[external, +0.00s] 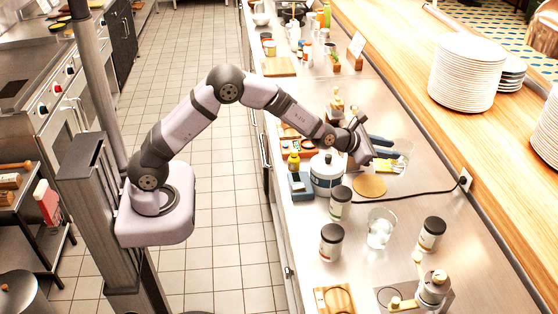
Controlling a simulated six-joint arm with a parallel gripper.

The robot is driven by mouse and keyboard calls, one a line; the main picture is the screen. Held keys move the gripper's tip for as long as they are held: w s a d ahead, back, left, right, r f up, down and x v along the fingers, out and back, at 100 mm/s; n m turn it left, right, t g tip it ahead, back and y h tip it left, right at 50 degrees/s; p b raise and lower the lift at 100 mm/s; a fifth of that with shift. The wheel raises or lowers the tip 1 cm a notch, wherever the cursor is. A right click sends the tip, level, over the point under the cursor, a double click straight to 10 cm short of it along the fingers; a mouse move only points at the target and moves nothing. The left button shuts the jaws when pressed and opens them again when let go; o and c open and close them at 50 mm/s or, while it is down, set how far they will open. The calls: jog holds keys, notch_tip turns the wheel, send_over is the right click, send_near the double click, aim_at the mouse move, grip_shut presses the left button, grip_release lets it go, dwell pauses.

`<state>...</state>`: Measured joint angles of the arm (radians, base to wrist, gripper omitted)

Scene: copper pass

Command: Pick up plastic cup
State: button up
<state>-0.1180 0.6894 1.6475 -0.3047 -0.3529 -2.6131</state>
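A clear see-through cup (403,152) stands on the steel counter just to the right of my gripper. Another clear cup (381,229), with something pale inside it, stands nearer the camera between dark-lidded jars. I cannot tell from this view which one is the plastic cup. My gripper (388,149) is low over the counter, its dark fingers pointing right toward the first cup. The fingers look spread apart with a gap between them. Whether they touch the cup is too small to tell.
Dark-lidded jars (332,242) stand nearer the camera. A black cable (425,192) crosses the counter. Stacked plates (466,75) sit on the wooden shelf.

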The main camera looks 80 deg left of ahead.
jog(key=shift+w+a+n, duration=0.35)
jog(key=shift+w+n, duration=0.25)
jog(key=shift+n, duration=0.4)
jog(key=shift+w+f, duration=0.1)
jog(key=shift+p+x, duration=0.7)
jog(key=shift+x, duration=0.2)
jog(key=shift+w+f, duration=0.1)
jog(key=shift+p+x, duration=1.8)
jog(key=shift+x, duration=0.7)
jog(key=shift+a+f, duration=0.15)
jog(key=shift+c, duration=0.4)
grip_shut()
